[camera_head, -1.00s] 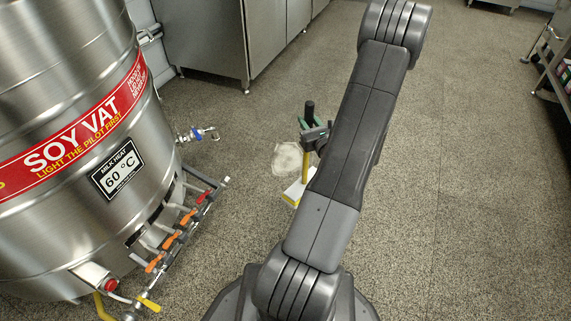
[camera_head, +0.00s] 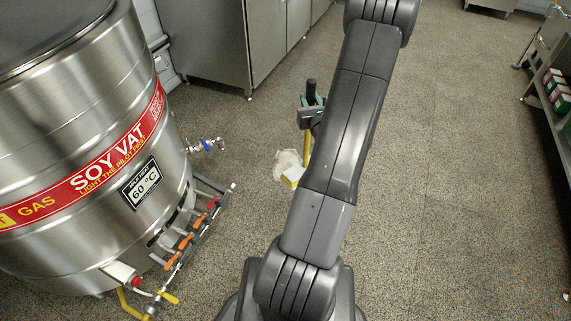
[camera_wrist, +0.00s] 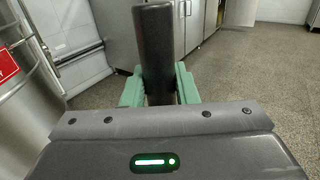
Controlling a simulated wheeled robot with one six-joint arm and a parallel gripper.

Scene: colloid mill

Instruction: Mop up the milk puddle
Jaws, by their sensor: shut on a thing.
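The milk puddle (camera_head: 282,160) is a pale patch on the speckled floor, to the right of the soy vat. My gripper (camera_head: 311,104) is shut on a mop with a dark grip and a yellow shaft (camera_head: 306,150). In the wrist view the green fingers (camera_wrist: 158,90) close around the dark grip (camera_wrist: 155,45), which stands upright. The mop's white and yellow head (camera_head: 292,176) is at the puddle's near right edge and overlaps it in the picture; I cannot tell whether it touches the floor. My arm hides part of the head's right side.
The steel soy vat (camera_head: 70,150) stands at left, with valves and pipes (camera_head: 185,240) low on its right side. Steel cabinets (camera_head: 215,40) stand behind the puddle. A shelf rack (camera_head: 550,95) is at far right. The floor at right is clear.

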